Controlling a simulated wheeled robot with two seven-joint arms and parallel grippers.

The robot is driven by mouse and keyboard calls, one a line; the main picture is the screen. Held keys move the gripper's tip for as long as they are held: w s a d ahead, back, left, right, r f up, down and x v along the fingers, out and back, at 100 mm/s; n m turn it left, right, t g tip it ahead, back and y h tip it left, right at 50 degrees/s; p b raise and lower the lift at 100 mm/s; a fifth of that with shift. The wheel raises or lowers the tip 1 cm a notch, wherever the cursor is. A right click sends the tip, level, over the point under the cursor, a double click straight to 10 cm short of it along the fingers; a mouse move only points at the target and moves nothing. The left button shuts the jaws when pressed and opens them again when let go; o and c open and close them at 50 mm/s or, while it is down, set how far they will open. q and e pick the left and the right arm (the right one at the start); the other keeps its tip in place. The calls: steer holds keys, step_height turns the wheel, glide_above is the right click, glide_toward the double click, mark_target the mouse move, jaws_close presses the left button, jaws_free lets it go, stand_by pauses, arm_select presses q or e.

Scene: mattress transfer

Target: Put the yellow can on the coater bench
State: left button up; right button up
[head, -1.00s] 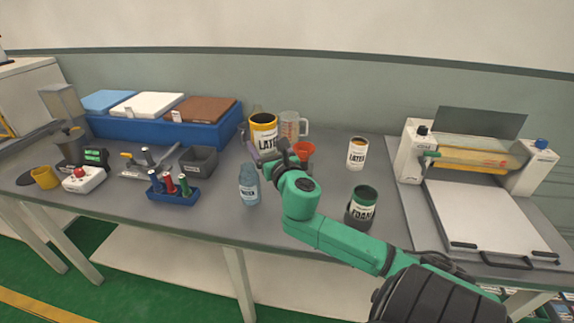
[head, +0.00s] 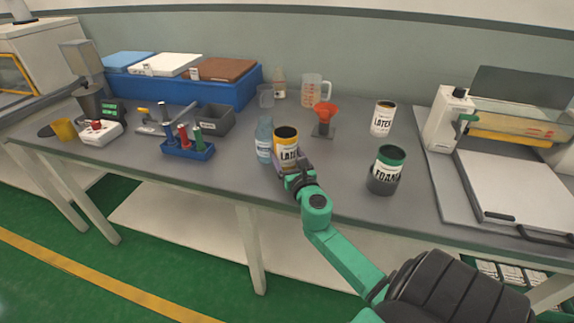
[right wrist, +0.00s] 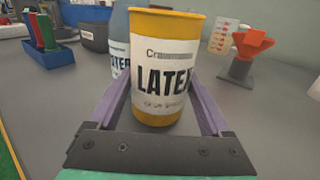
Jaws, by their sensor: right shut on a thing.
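The yellow can (head: 286,140), with a white "LATEX" label and a dark open top, is near the front edge of the grey bench in the head view. My right gripper (head: 292,170) is shut on it, with the arm coming from the lower right. In the right wrist view the can (right wrist: 164,65) is upright between the two purple fingers (right wrist: 155,110). I cannot tell whether its base touches the bench. The coater (head: 520,150) stands at the right, with a white flat bed and a glass-fronted roller part; its right side is cut off. My left gripper is out of view.
A blue water bottle (head: 264,140) stands close left of the yellow can. A green-topped foam can (head: 386,170) and a white latex can (head: 383,118) stand between it and the coater. An orange funnel (head: 325,115) and a measuring jug (head: 315,90) are behind.

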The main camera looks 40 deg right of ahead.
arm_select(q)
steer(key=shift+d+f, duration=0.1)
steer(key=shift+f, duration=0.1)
arm_select(e)
steer(key=shift+f, duration=0.25)
steer(key=shift+f, duration=0.15)
steer(key=o, duration=1.4)
steer(key=shift+c, duration=0.2)
steer(key=shift+r, duration=0.2)
steer(key=shift+s+a+f, duration=0.15)
steer(key=shift+s, duration=0.1)
steer(key=b+v, duration=0.2)
steer(key=v, duration=0.8)
steer(key=shift+s, duration=0.35)
steer(key=shift+s+a, duration=0.25)
steer(key=shift+s, duration=0.15)
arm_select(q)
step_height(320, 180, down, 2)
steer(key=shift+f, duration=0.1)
